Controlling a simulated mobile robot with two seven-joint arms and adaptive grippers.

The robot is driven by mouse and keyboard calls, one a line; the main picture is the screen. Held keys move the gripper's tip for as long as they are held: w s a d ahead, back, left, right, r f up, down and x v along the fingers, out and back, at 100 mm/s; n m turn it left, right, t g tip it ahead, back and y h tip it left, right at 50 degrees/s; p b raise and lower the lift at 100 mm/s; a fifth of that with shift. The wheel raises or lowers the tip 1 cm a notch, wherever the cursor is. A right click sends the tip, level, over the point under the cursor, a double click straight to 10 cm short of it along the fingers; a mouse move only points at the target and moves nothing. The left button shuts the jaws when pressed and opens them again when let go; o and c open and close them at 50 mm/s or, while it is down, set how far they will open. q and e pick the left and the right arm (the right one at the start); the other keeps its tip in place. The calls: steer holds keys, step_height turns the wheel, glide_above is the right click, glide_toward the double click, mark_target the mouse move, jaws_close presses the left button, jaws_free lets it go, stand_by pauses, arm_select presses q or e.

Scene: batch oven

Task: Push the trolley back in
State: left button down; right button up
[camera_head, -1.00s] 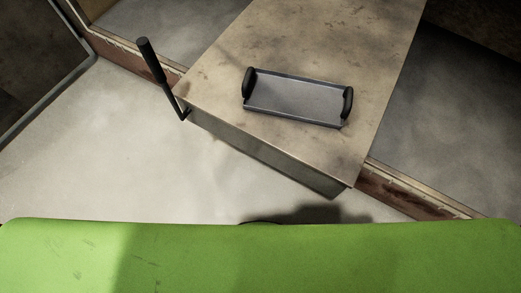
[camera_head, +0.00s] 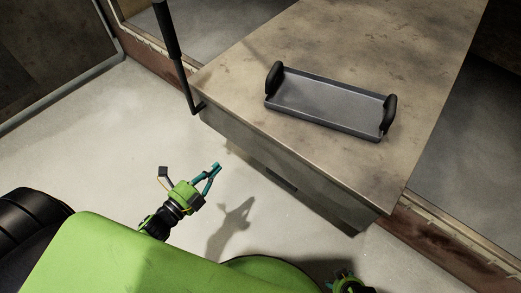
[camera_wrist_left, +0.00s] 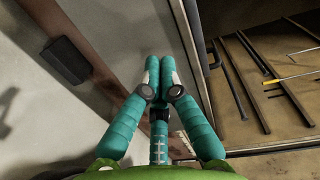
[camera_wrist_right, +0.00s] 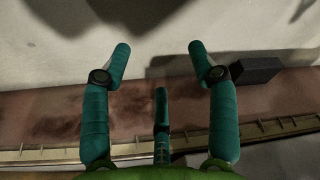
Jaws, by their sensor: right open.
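The trolley (camera_head: 300,110) has a worn metal top and stands across the brown threshold of the opening, its near end out over the pale floor. Its black upright handle (camera_head: 175,55) rises at the near left corner. A grey tray (camera_head: 328,102) with two black grips lies on top. My left gripper (camera_head: 216,168) is in front of the trolley's near side, apart from it; its fingertips (camera_wrist_left: 157,63) meet with nothing between them. My right gripper (camera_wrist_right: 160,60) is open and empty above the floor and threshold; in the head view only a part of that arm shows at the bottom edge.
The brown threshold (camera_head: 450,235) runs along the opening on both sides of the trolley. A dark framed panel (camera_head: 50,45) stands at the upper left. Dark bars (camera_wrist_left: 240,80) lie on a brownish surface in the left wrist view. Pale floor (camera_head: 110,130) is clear at left.

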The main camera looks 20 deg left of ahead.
arm_select(q)
steer(key=r+m, duration=0.1)
steer(key=b, duration=0.1)
glide_toward(254, 129)
steer(key=shift+h, duration=0.4)
steer(key=x, duration=0.5)
steer(key=shift+w+a+f, duration=0.1)
steer(key=shift+w+f, duration=0.1)
steer(key=shift+w, duration=0.05)
steer(key=shift+w+d, duration=0.25)
steer(key=shift+w, duration=0.5)
arm_select(e)
steer(key=shift+w+r, duration=0.2)
steer(key=shift+r, duration=0.45)
steer(key=shift+s, duration=0.1)
